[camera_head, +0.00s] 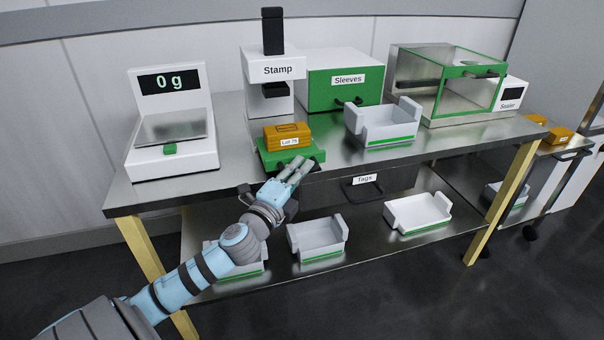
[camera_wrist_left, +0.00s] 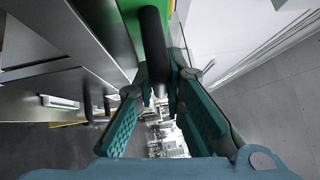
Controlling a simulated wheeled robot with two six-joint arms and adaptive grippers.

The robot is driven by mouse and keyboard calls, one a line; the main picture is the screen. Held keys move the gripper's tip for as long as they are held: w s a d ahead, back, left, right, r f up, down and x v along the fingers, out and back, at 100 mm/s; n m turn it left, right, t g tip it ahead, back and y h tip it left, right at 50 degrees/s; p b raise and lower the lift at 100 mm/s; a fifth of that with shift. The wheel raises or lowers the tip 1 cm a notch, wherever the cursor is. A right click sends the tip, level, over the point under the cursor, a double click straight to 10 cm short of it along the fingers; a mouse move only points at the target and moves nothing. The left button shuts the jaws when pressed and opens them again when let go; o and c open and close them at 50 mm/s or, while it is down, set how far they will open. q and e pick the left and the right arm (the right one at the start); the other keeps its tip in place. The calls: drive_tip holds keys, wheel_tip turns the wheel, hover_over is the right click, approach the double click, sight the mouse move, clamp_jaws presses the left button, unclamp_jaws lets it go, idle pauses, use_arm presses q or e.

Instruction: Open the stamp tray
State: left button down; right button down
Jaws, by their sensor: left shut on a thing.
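The stamp machine (camera_head: 274,70) is white with a black post and a "Stamp" label, at the back of the steel table. Its green stamp tray (camera_head: 270,160) sticks out in front of it toward the table's front edge. An orange block (camera_head: 287,136) with a "Lot 75" label lies on the tray. My left gripper (camera_head: 294,171) is at the tray's front. In the left wrist view, the gripper (camera_wrist_left: 160,88) is shut on the dark tray handle (camera_wrist_left: 152,38). Its fingers partly hide the handle. My right gripper is in neither view.
A scale (camera_head: 168,128) reading 0 g stands left of the tray. A green "Sleeves" box (camera_head: 335,92), a white bin (camera_head: 381,125) and a green-framed sealer (camera_head: 450,85) are to the right. A "Tags" drawer (camera_head: 400,180) and several white bins are below.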

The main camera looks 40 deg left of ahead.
use_arm(q)
drive_tip(key=c, duration=2.1)
unclamp_jaws()
drive_tip(key=o, duration=0.4)
drive_tip(key=shift+o, duration=0.2)
drive_tip(key=v, duration=1.2)
